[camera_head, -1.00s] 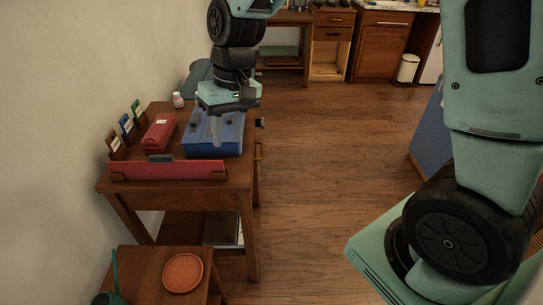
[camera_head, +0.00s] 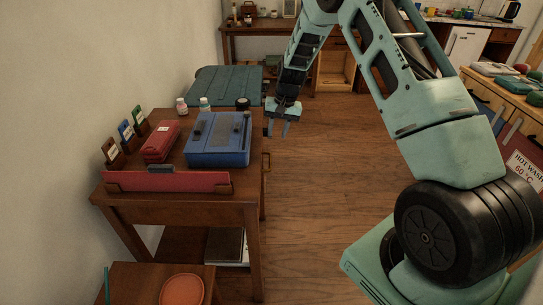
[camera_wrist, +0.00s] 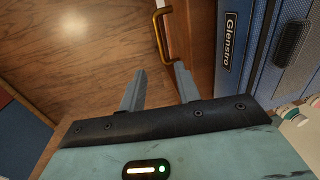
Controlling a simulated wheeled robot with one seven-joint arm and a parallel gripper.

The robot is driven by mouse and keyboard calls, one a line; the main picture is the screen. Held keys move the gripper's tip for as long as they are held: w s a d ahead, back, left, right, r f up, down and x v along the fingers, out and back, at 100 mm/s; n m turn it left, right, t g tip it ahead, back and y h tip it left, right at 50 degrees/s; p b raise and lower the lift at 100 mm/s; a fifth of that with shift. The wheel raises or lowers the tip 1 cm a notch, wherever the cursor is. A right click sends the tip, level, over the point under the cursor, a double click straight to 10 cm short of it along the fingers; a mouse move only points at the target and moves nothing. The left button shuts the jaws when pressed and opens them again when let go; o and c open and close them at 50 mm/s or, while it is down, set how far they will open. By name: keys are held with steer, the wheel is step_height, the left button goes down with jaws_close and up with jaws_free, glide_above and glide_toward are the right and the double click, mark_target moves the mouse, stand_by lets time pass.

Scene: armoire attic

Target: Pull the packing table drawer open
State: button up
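The packing table (camera_head: 222,211) is a dark wooden table along the left wall. Its drawer handle (camera_head: 266,162) is a brass bar on the table's right side; the drawer front is seen too edge-on to judge, and no gap shows. In the wrist view the handle (camera_wrist: 161,36) lies beyond my fingertips, roughly in line with the gap between them. My gripper (camera_head: 277,132) points down in the aisle, just right of the table's far right edge, apart from the handle. In the wrist view the gripper (camera_wrist: 159,82) has its two grey fingers spread, with nothing between them.
A blue case (camera_head: 218,143) lies near the table's right edge. A red box (camera_head: 161,142), a red tray (camera_head: 167,182), small bottles (camera_head: 205,103) and upright cards (camera_head: 127,132) share the tabletop. The wooden floor (camera_head: 330,190) right of the table is clear.

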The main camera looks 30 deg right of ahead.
mark_target(270, 160)
steer(key=f, duration=0.3)
steer(key=a+f, duration=0.1)
steer(key=f, duration=0.3)
steer(key=w+f, duration=0.1)
steer(key=f, duration=0.3)
steer(key=shift+a, duration=0.35)
steer(key=shift+c, duration=0.3)
jaws_close()
